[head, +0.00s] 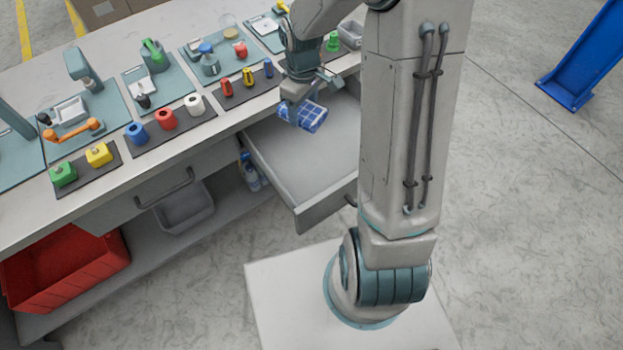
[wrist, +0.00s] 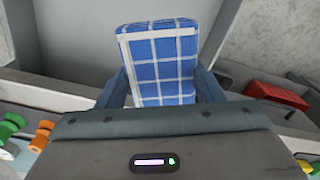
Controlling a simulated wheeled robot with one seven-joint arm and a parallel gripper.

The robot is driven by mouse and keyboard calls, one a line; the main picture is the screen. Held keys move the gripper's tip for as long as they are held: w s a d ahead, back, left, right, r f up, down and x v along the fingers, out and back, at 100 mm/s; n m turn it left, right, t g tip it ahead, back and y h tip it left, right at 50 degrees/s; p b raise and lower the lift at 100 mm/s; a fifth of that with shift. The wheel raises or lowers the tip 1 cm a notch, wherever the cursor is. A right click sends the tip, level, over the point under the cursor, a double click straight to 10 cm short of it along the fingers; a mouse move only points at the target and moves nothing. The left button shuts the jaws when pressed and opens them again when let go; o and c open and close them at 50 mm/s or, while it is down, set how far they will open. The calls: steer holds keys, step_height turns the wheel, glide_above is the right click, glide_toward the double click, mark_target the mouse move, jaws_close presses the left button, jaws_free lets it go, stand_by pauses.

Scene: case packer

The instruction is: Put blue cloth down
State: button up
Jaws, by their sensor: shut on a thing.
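The blue cloth (head: 305,115) is a folded pad with a white check pattern. My gripper (head: 297,104) is shut on it and holds it over the open drawer (head: 318,160) of the workbench. In the wrist view the blue cloth (wrist: 160,65) stands out between the two fingers of my gripper (wrist: 165,88). The drawer's visible floor looks empty. Part of the drawer is hidden behind my arm, and the exact height of the cloth above it is hard to tell.
The bench top (head: 60,83) carries several mats with tools, coloured rolls and blocks. A red crate (head: 65,268) and a grey bin (head: 184,207) stand on the lower shelf. A spray bottle (head: 250,175) stands left of the drawer.

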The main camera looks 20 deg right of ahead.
steer(key=s+f+n+b, duration=0.3)
steer(key=f+n+b, duration=0.5)
steer(key=n+b, duration=0.55)
steer(key=b, duration=0.1)
glide_toward(310, 172)
step_height(310, 172, down, 6)
steer(key=shift+w+f, duration=0.1)
steer(key=shift+f, duration=0.05)
steer(key=shift+f, duration=0.2)
steer(key=o, duration=1)
steer(key=shift+r, duration=0.1)
